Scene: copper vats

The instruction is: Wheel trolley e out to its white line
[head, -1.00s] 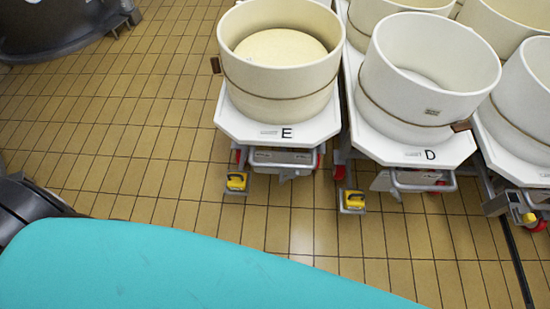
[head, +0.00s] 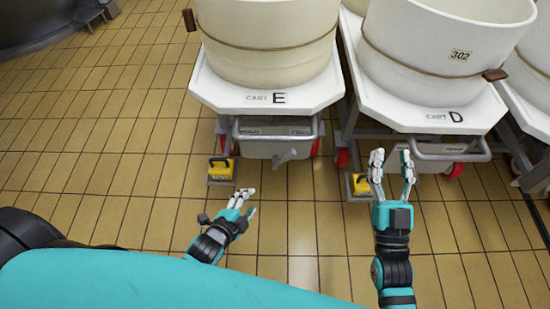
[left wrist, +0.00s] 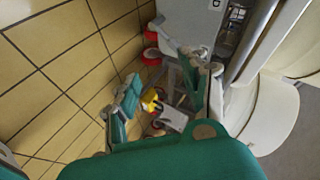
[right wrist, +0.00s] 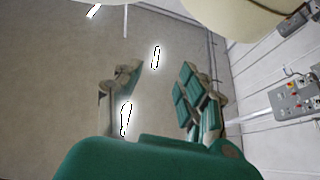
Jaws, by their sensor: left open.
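Trolley E (head: 222,92) has a white top marked "CART E" and carries a cream vat (head: 265,45). Under its front edge are a grey handle (head: 290,156), red wheels and a yellow pedal (head: 221,169). My left gripper (head: 249,202) is open and empty, just in front of the handle and low, apart from it. In the left wrist view the open fingers (left wrist: 160,88) frame a yellow part (left wrist: 150,101). My right gripper (head: 392,160) is open and empty in front of trolley D. I cannot make out the white line for certain.
Trolley D (head: 385,104) stands close on the right of trolley E with its vat, handle and yellow pedal (head: 361,184). Another trolley (head: 528,105) is at the far right. A dark round vat base (head: 40,25) is at the far left. Tiled floor left of trolley E is clear.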

